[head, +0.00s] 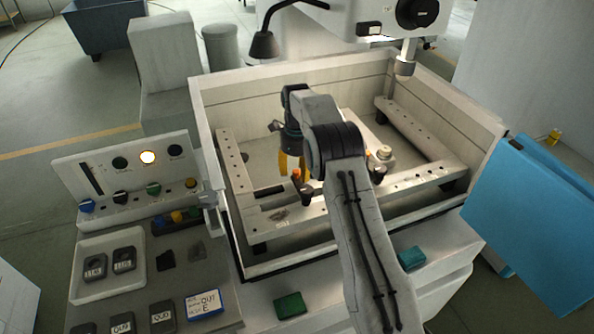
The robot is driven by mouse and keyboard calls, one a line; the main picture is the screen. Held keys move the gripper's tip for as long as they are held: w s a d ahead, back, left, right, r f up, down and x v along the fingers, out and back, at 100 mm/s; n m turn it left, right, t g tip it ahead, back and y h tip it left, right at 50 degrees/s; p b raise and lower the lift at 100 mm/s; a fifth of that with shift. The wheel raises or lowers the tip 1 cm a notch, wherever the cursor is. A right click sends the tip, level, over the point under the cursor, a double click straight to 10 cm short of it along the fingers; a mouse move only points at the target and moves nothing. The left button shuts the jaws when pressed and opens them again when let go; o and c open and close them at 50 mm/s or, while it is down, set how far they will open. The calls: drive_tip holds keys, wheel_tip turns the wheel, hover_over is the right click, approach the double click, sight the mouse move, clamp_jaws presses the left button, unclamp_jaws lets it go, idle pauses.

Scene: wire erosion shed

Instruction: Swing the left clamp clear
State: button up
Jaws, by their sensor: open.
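The left clamp (306,196) is a small dark piece with an orange-tipped top, on the front rail of the pale work frame (345,203) inside the machine tank. My gripper (292,170) points down with its yellow fingers apart, just behind and above this clamp. One finger overlaps the clamp's top in the picture, so I cannot tell whether they touch. A second clamp (377,174) is partly hidden behind my arm on the right. My arm also hides part of the frame and of the space between the clamps.
The tank's pale walls (222,175) surround the frame. A machine head with a nozzle (404,66) hangs at the back right, and a black lamp (263,45) at the back. A control panel (130,175) stands left.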

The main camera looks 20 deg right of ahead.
drive_tip(key=shift+r, duration=3.7)
drive_tip(key=shift+s, duration=0.1)
